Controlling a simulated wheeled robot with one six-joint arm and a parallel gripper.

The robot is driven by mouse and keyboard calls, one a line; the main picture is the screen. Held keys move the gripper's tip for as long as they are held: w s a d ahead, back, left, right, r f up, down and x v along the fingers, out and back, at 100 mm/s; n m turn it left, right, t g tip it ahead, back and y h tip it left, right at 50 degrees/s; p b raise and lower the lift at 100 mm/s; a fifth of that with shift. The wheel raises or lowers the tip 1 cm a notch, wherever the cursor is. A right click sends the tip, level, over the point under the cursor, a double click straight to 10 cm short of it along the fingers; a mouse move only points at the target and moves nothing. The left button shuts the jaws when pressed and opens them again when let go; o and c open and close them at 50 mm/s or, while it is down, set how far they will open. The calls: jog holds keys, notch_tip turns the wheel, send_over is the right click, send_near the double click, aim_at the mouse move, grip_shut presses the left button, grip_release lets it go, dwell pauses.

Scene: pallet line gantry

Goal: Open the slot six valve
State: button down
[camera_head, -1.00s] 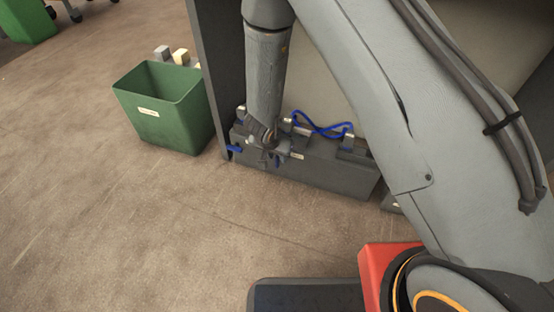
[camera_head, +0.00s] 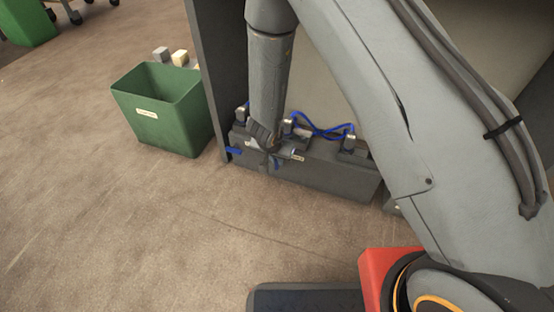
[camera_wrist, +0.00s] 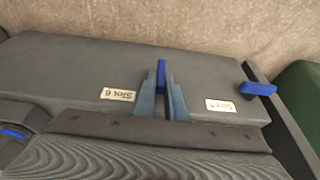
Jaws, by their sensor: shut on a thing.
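The blue valve handle (camera_wrist: 162,70) stands between my gripper's two grey fingers (camera_wrist: 163,100) in the wrist view. My gripper is shut on it, and the fingers hide its lower part. The handle points away from the gripper, nearly straight up in the picture. An upside-down "Slot 6" label (camera_wrist: 118,95) lies just left of the fingers on the dark grey block (camera_wrist: 75,65). In the head view, my gripper (camera_head: 272,161) is at the front of the same block (camera_head: 335,180), and my wrist hides the held handle.
A second blue handle (camera_wrist: 258,89) sticks out right of another slot label (camera_wrist: 221,105). Blue hoses (camera_head: 322,131) loop between fittings on the block. A green bin (camera_head: 160,115) stands to the left, beside a dark upright panel (camera_head: 208,70).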

jog(key=shift+d+f+y+b, duration=0.25)
jog(key=shift+y+b, duration=0.45)
jog(key=shift+b, duration=1.85)
jog(key=shift+t+y+b, duration=0.3)
jog(key=shift+b, duration=0.7)
jog(key=shift+s+d+f+m+t+y, duration=0.15)
jog(key=shift+d+f+m+t+y, duration=0.2)
jog(key=shift+m+t+y, duration=1.2)
jog(key=shift+s+d+f+t+y, duration=0.1)
jog(key=shift+d+f+t+y, duration=0.5)
jog(key=shift+y, duration=2.05)
jog(key=shift+s+f+m+t+y, duration=0.15)
jog(key=shift+m+t+y, duration=0.6)
jog(key=shift+t+y, duration=1.05)
jog(key=shift+r+g+y, duration=0.1)
jog(key=shift+g+y, duration=0.15)
jog(key=shift+y, duration=0.15)
jog(key=c, duration=1.8)
grip_release()
